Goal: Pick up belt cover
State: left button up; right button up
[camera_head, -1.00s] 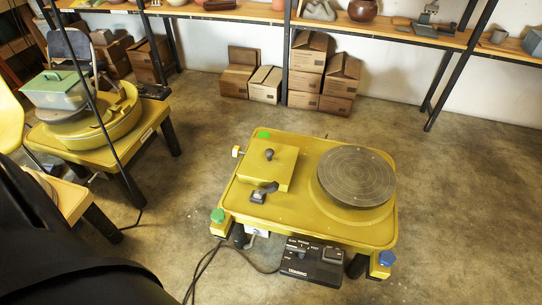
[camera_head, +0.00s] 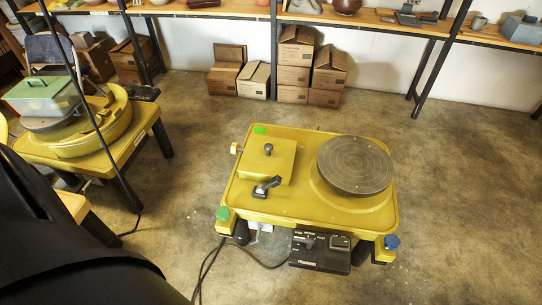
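The belt cover (camera_head: 267,161) is a yellow square lid with a dark round knob, sitting on the left part of the yellow pottery wheel table (camera_head: 300,206). A black lever or latch (camera_head: 266,187) sits at its front edge, and a pale knob (camera_head: 236,149) sticks out at the left side. A round grey wheel head (camera_head: 355,165) is on the right part of the same table. Neither of my grippers shows in the view. A dark part of my own body fills the lower left corner.
A black pedal box (camera_head: 320,251) with a cable is at the table's front. Another yellow wheel with a splash pan (camera_head: 104,137) stands at the left. Cardboard boxes (camera_head: 293,77) and shelves line the back wall. The floor to the right is clear.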

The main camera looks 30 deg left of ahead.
aim_at(270, 157)
jog(key=j+z, duration=0.25)
jog(key=j, duration=0.2)
jog(key=k+j+z, duration=0.1)
jog(key=j+z, duration=0.2)
jog(key=k+j+z, duration=0.25)
jog(key=j, duration=0.25)
jog(key=j+z, duration=0.25)
jog(key=j, duration=0.15)
jog(key=k+j+z, duration=0.3)
jog(key=j+z, duration=0.25)
jog(key=j, duration=0.25)
jog(key=j+z, duration=0.25)
jog(key=j, duration=0.2)
jog(key=k+j+z, duration=0.1)
jog(key=j+z, duration=0.15)
jog(key=j, duration=0.25)
jog(key=k+j+z, duration=0.1)
jog(key=j+z, duration=0.15)
jog(key=j, duration=0.2)
jog(key=k+j+z, duration=0.25)
jog(key=j, duration=0.2)
jog(key=i+j, duration=0.05)
jog(key=i, duration=0.05)
